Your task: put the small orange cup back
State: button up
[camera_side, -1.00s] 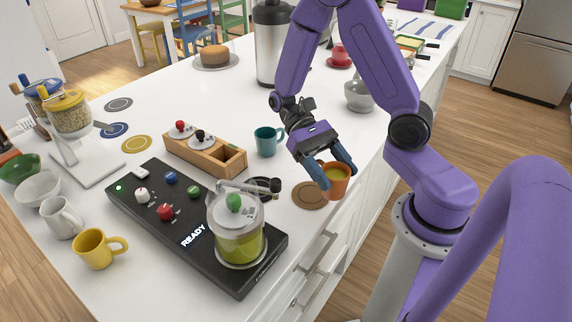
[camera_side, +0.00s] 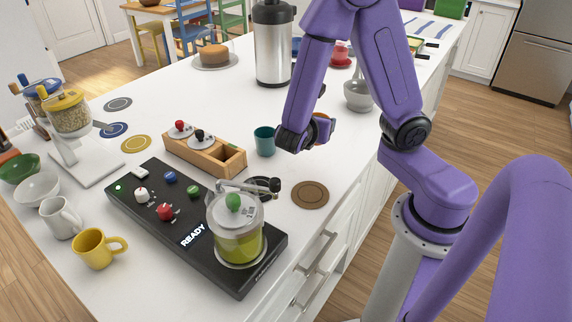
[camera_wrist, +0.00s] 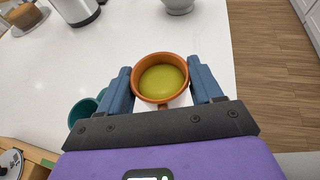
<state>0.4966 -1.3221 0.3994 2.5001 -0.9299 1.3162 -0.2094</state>
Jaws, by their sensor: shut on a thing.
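The small orange cup (camera_wrist: 139,92) holds yellow-green liquid (camera_wrist: 162,78) and looks upright in the wrist view. My gripper (camera_wrist: 160,80) is shut on it, with one blue finger on each side. In the side view the cup (camera_side: 322,127) is mostly hidden behind my wrist, and my fingers are largely hidden too. It is held over the white counter, to the right of the teal cup (camera_side: 264,141). A brown round coaster (camera_side: 310,194) lies bare near the counter's front edge.
A black machine (camera_side: 170,228) with a lidded glass jug (camera_side: 236,238) and a wooden box (camera_side: 205,156) stand to the left. A grey bowl (camera_side: 359,96), a steel flask (camera_side: 272,55) and a red cup (camera_side: 341,55) stand farther back. Open counter lies between them.

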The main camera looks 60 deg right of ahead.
jog(key=w+a+r+n+t+y, duration=0.2)
jog(key=w+a+n+t+y, duration=0.1)
jog(key=w+a+n+t, duration=0.25)
jog(key=shift+n+t+y, duration=0.3)
jog(key=shift+n+t, duration=0.05)
jog(key=shift+s+d+f, duration=0.1)
jog(key=shift+s+f, duration=0.05)
jog(key=shift+f, duration=1.95)
jog(key=shift+s+f, duration=0.1)
jog(key=shift+f, duration=2)
jog(key=shift+f, duration=0.1)
jog(key=o, duration=1.3)
jog(key=shift+o, duration=0.2)
